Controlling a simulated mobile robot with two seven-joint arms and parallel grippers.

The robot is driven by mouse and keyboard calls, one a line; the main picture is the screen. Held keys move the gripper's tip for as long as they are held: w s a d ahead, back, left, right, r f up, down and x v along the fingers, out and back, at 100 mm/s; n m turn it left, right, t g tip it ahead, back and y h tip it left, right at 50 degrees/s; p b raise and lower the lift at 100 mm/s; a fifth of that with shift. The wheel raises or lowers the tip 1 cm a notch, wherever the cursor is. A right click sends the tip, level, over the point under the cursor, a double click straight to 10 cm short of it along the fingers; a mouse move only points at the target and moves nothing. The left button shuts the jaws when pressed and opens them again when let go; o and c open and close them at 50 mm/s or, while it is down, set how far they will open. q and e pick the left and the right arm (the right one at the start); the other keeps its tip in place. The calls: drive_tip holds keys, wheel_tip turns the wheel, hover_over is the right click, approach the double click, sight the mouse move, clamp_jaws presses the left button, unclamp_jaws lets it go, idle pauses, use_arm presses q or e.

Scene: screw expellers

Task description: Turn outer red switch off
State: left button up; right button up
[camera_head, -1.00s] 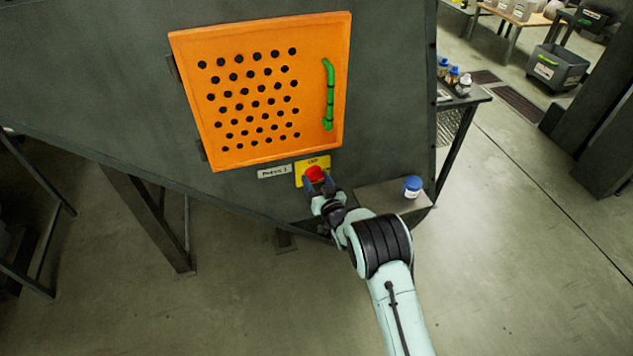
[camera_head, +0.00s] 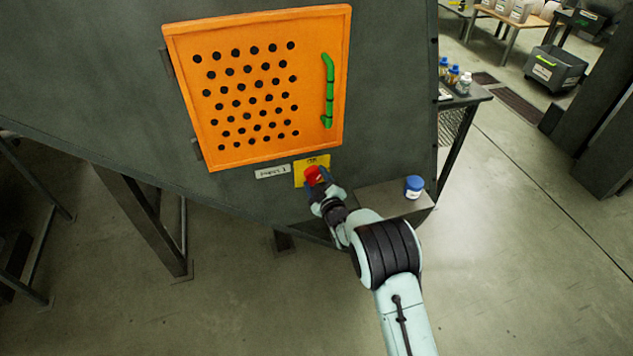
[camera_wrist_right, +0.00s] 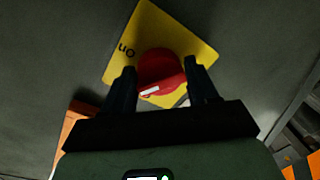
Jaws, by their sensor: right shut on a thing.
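The red switch (camera_head: 313,175) sits on a yellow plate (camera_head: 323,161) on the dark machine wall, below the orange perforated door. My right gripper (camera_head: 320,179) is at the switch, with its fingers on both sides of it. In the right wrist view, the red switch (camera_wrist_right: 161,72) lies between the two dark fingers of my right gripper (camera_wrist_right: 163,88), which is shut on it. A white mark shows on the knob's lower edge, and part of the word on the yellow plate (camera_wrist_right: 150,30) is readable. My left gripper is not in view.
The orange door (camera_head: 262,90) with a green handle (camera_head: 328,92) is above the switch. A white label (camera_head: 273,172) is left of the plate. A blue-lidded jar (camera_head: 413,187) stands on a grey ledge (camera_head: 380,202) to the right, close to my right arm.

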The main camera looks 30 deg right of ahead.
drive_tip(key=n, duration=0.3)
drive_tip(key=shift+d+r+h, duration=0.15)
drive_tip(key=shift+d+h, duration=0.05)
drive_tip(key=shift+h, duration=0.1)
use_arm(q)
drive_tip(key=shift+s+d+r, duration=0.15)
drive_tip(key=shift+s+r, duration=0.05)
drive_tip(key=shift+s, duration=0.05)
use_arm(e)
drive_tip(key=shift+r+n, duration=0.15)
drive_tip(key=shift+n, duration=1.55)
drive_tip(key=o, duration=1)
drive_tip(key=shift+a, duration=0.15)
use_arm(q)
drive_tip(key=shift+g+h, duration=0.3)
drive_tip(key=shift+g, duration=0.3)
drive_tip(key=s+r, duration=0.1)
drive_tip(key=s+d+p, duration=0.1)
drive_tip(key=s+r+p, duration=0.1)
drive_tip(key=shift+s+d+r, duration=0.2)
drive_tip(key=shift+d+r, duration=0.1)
use_arm(e)
drive_tip(key=v, duration=1.3)
drive_tip(key=shift+s, duration=0.15)
use_arm(q)
drive_tip(key=shift+p, duration=0.3)
